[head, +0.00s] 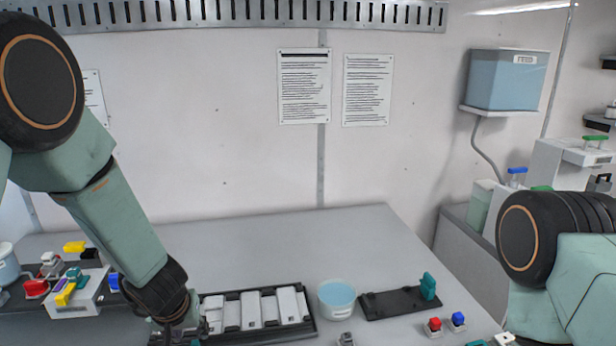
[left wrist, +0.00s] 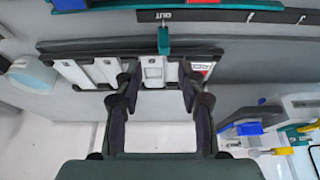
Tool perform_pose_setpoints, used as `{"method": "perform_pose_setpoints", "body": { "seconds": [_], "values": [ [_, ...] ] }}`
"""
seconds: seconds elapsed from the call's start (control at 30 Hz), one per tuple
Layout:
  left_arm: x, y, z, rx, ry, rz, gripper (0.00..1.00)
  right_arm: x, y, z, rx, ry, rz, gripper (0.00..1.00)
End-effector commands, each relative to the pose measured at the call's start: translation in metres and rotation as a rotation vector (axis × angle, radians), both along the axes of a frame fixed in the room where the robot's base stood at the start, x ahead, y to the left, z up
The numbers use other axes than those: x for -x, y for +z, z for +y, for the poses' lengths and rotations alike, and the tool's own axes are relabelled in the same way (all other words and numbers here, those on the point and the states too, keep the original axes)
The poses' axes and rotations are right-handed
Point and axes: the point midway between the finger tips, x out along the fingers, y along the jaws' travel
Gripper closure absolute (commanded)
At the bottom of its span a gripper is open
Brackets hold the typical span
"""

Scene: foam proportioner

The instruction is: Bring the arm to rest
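My left arm comes in from the left in the head view, and its gripper (head: 176,336) hangs at the lower edge, by the left end of a black tray (head: 262,338) of white blocks. In the left wrist view the two fingers of this gripper (left wrist: 157,85) stand apart with nothing held between them. White blocks (left wrist: 152,70) of the tray lie beyond the fingertips. My right arm (head: 560,265) shows at the right of the head view; its gripper is not visible.
A bowl of light blue liquid (head: 337,297) stands right of the tray. A black plate with a teal handle (head: 428,286) lies beyond it. Red (head: 434,325) and blue (head: 458,319) knobs sit at the front right. A cluttered white unit (head: 78,292) is at left. The rear bench is clear.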

Motion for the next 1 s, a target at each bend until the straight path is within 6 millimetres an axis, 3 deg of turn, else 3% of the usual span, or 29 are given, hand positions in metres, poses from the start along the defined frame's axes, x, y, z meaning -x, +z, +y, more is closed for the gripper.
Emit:
{"method": "perform_pose_setpoints", "body": {
  "seconds": [0.3,0.6,1.0],
  "values": [
    [-0.018,-0.048,0.005,0.0,0.001,0.003,0.6,0.0,0.0,0.0,0.0,0.0,0.0,0.22],
    [-0.033,-0.084,0.009,0.0,0.002,0.001,0.6,0.0,0.0,0.0,0.0,0.0,0.0,0.22],
    [-0.037,-0.094,0.01,0.0,0.002,0.0,0.6,0.0,0.0,0.0,0.0,0.0,0.0,0.22]
  ]
}}
